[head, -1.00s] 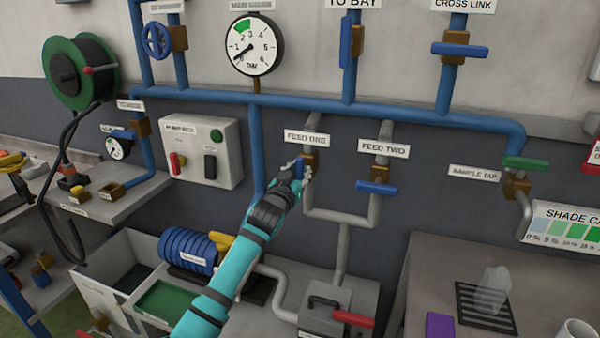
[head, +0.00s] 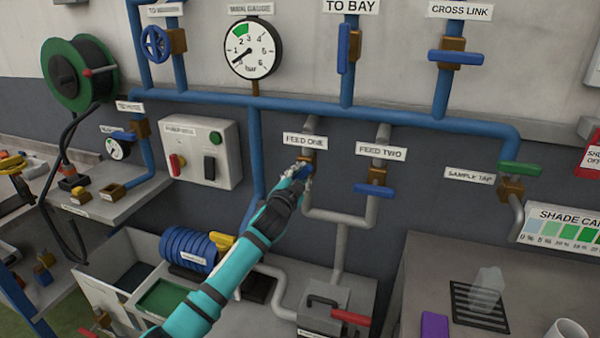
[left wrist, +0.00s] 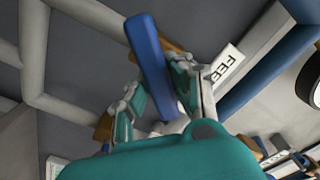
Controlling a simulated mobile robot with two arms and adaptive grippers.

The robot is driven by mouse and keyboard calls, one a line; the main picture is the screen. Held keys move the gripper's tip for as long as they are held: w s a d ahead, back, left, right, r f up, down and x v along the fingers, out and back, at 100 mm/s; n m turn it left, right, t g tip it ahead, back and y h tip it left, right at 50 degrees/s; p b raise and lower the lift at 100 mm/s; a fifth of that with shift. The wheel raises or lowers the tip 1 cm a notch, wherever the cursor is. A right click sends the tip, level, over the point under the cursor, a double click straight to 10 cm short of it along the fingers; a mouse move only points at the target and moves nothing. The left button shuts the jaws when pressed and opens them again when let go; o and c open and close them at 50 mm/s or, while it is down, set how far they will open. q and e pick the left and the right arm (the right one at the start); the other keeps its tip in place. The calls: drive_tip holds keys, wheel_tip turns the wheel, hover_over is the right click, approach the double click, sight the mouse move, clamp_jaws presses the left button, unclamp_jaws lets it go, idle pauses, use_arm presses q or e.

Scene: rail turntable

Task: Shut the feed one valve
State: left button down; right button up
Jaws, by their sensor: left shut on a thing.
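The feed one valve is under the FEED ONE label (head: 305,140), on a pipe that drops from the blue header. Its brass body (head: 308,156) shows above my left gripper (head: 299,174). The gripper is shut on the valve's blue handle (head: 307,171), which is mostly hidden by the fingers in the head view. In the left wrist view the blue handle (left wrist: 150,60) runs between the two fingers (left wrist: 158,105), its free end sticking out beyond them. The handle's exact angle to the pipe is hard to tell. My right gripper is not in view.
The feed two valve with its blue crosswise handle (head: 374,191) is close on the right. The main gauge (head: 250,48) is above. A grey pump box (head: 338,300) with a red handle and a blue ribbed motor (head: 188,248) are below. A worktop (head: 430,275) is at right.

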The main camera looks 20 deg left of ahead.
use_arm(q)
drive_tip(key=m, duration=0.2)
drive_tip(key=m+p, duration=0.1)
drive_tip(key=m, duration=0.2)
drive_tip(key=shift+d+f+m, duration=0.1)
drive_tip(key=shift+f+m, duration=0.1)
drive_tip(key=shift+m, duration=0.1)
drive_tip(key=shift+f+m+p, duration=0.2)
drive_tip(key=shift+m+p, duration=0.3)
drive_tip(key=shift+m, duration=1.4)
drive_tip(key=c, duration=1.2)
unclamp_jaws()
drive_tip(key=shift+d, duration=0.1)
drive_tip(key=shift+o, duration=0.2)
drive_tip(key=s, duration=1.2)
drive_tip(key=shift+a, duration=0.25)
